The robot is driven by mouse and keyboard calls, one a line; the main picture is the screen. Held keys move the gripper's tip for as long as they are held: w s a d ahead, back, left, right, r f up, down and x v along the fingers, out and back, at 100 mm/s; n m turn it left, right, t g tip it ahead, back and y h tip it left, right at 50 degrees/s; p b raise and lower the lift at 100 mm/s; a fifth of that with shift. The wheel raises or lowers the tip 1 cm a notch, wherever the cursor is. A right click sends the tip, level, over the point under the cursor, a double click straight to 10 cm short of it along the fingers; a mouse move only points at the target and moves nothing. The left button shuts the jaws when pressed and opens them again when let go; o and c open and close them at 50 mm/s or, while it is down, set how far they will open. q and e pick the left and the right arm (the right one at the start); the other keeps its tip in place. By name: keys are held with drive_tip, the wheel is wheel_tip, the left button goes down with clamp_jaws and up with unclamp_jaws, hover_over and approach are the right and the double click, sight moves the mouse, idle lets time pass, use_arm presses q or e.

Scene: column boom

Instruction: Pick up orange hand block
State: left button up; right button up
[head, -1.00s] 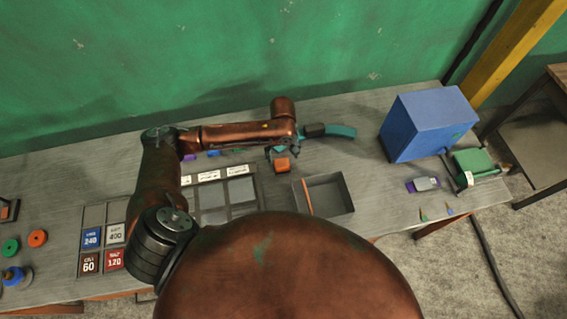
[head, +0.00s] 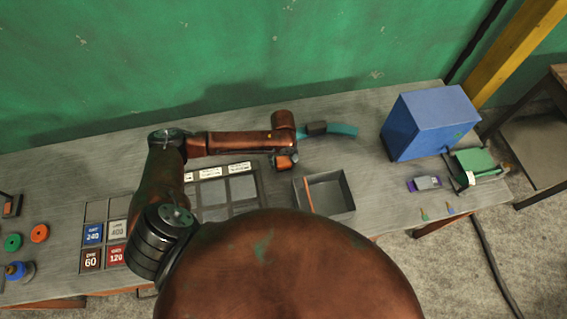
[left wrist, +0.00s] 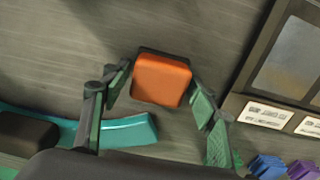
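The orange hand block (left wrist: 161,79) lies on the grey bench top. In the left wrist view it sits between the two fingertips of my left gripper (left wrist: 161,88). The green-padded fingers are spread, with a visible gap on each side near the block. In the head view my left gripper (head: 286,157) is over the block and covers most of it; only a bit of orange (head: 283,162) shows. My right gripper is in neither view.
A grey open tray (head: 335,213) lies just right of the block. A labelled panel (left wrist: 252,104) is on its other side. A teal curved piece (left wrist: 125,130) lies close to one finger. A blue box (head: 428,125) stands farther right.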

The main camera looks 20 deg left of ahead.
use_arm(q)
drive_tip(key=c, duration=0.8)
drive_tip(key=shift+r, duration=0.1)
drive_tip(key=shift+c, duration=0.2)
drive_tip(key=shift+r, duration=0.55)
drive_tip(key=s+d+r, duration=0.2)
drive_tip(key=s+r, duration=0.9)
drive_tip(key=s, duration=0.2)
drive_tip(key=shift+s+d+r, duration=0.35)
drive_tip(key=shift+d+r, duration=0.05)
